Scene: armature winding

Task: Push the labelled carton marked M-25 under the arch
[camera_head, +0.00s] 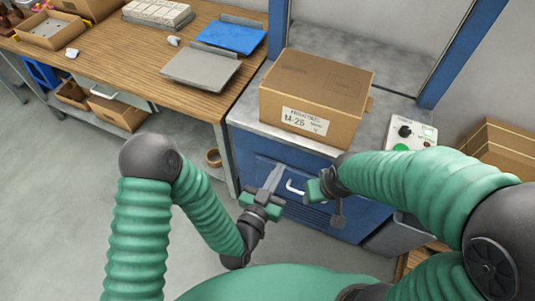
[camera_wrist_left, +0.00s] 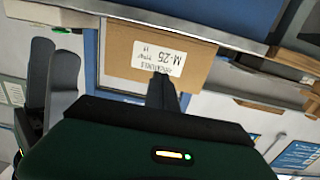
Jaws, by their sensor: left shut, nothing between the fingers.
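The carton marked M-25 (camera_head: 315,90) is a brown box with a white label on its front. It sits upright on the metal top of a blue cabinet, at the front of the blue arch (camera_head: 448,60). It also shows upside down in the left wrist view (camera_wrist_left: 193,70). I cannot tell whether its back edge is inside the arch. My left gripper (camera_head: 273,178) is shut and empty, in front of the cabinet and below the carton, apart from it. My right gripper (camera_head: 333,205) is beside it to the right, also below the carton; its jaws are unclear.
A control box (camera_head: 408,131) with a black knob and green button stands right of the carton. A wooden bench (camera_head: 120,65) with trays and a blue plate is at the left. Brown cartons (camera_head: 500,148) are at the right. The metal top (camera_head: 255,118) is bare left of the carton.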

